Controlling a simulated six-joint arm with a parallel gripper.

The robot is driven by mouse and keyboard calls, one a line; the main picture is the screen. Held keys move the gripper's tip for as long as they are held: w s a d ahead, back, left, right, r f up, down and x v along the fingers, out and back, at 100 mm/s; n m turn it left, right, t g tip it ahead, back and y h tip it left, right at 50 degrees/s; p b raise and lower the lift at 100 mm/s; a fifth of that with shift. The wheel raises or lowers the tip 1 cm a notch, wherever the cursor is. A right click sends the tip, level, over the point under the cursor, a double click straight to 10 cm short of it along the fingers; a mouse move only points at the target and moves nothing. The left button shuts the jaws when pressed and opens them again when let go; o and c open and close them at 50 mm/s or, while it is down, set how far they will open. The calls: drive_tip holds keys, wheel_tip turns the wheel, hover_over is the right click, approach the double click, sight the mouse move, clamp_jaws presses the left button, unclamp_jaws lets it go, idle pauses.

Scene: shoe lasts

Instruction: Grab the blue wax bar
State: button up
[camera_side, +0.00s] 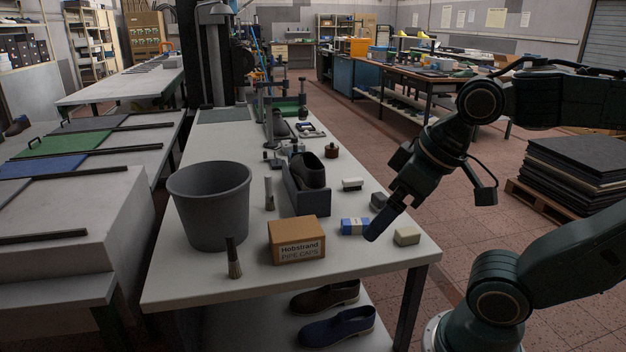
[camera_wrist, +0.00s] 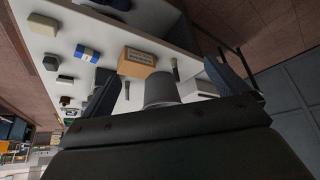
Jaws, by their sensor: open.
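The blue wax bar (camera_side: 355,226) lies on the white table near its front edge, between the cardboard box and a cream block. It has a blue body with a pale band, and it also shows in the wrist view (camera_wrist: 87,54) at the upper left. My gripper (camera_side: 376,232) is open, and in the side view its fingers appear just right of the bar. In the wrist view its two fingers (camera_wrist: 168,82) are spread wide, with the bar outside them to the left. Nothing is held. The exact gap between the fingers and the bar cannot be told.
The cardboard box (camera_side: 296,240) stands left of the bar, the cream block (camera_side: 407,236) right, and a dark grey block (camera_side: 379,201) behind. A white-and-dark block (camera_side: 352,184), a shoe (camera_side: 308,169) in a grey holder, a brush (camera_side: 233,262) and a grey bucket (camera_side: 210,208) also stand there.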

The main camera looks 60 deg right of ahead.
idle(0.3)
drive_tip(key=w+d+m+g+h, duration=0.1)
drive_tip(key=w+d+m+g, duration=0.35)
drive_tip(key=w+d, duration=0.8)
drive_tip(key=w+d+f+m, duration=0.2)
drive_tip(key=d+f, duration=0.3)
drive_tip(key=d, duration=0.3)
drive_tip(key=w+d+f+m+g+y, duration=0.1)
drive_tip(key=w+d+f+m, duration=0.1)
drive_tip(key=d+f+m, duration=0.2)
drive_tip(key=d+f, duration=0.2)
drive_tip(key=d, duration=0.1)
drive_tip(key=shift+w+d+f+m, duration=0.2)
drive_tip(key=shift+w+d+m, duration=0.15)
drive_tip(key=shift+f, duration=0.1)
